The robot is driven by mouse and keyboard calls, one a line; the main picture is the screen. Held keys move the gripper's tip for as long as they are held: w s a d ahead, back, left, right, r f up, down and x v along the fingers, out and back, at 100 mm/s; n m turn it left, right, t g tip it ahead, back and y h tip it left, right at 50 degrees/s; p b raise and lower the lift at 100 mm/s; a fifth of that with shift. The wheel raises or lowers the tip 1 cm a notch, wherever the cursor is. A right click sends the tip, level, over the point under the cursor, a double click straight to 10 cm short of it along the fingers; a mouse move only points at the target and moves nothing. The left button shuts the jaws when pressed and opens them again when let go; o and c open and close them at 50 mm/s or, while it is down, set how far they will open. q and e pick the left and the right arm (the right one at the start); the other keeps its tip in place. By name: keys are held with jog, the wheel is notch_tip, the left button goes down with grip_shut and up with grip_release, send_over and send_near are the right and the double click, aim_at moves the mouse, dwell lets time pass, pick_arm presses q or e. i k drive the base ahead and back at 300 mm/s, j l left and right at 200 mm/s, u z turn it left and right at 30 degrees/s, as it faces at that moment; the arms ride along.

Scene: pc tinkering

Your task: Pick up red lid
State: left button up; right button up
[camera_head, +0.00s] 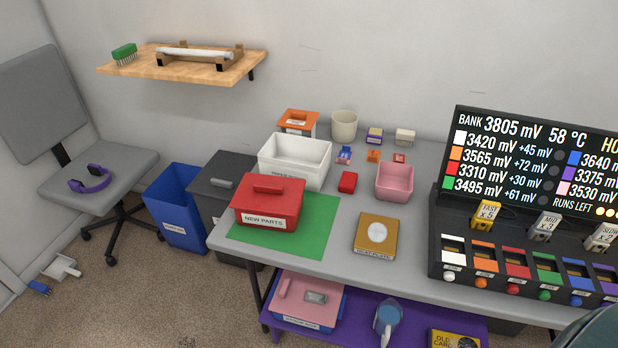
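The red lid (268,192) has a raised bar handle on top. It sits on a red box (264,221) labelled "NEW PARTS", near the left front of the grey table. The box stands on a green mat (319,228). Neither of my grippers shows in the head view, so I cannot see their state.
A white bin (296,153) stands close behind the lid. A small red block (347,182), a pink container (394,181) and a heat plate (376,237) are to the right. A black display panel (443,200) fills the right side. Open mat lies right of the box.

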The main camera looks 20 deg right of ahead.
aim_at(272, 194)
jog(key=i+j+z, duration=0.4)
jog(key=j+z, duration=0.25)
jog(key=i+j+z, duration=0.15)
jog(key=j+z, duration=0.15)
jog(key=i+j+z, duration=0.1)
jog(key=j+z, duration=0.25)
jog(key=j, duration=0.1)
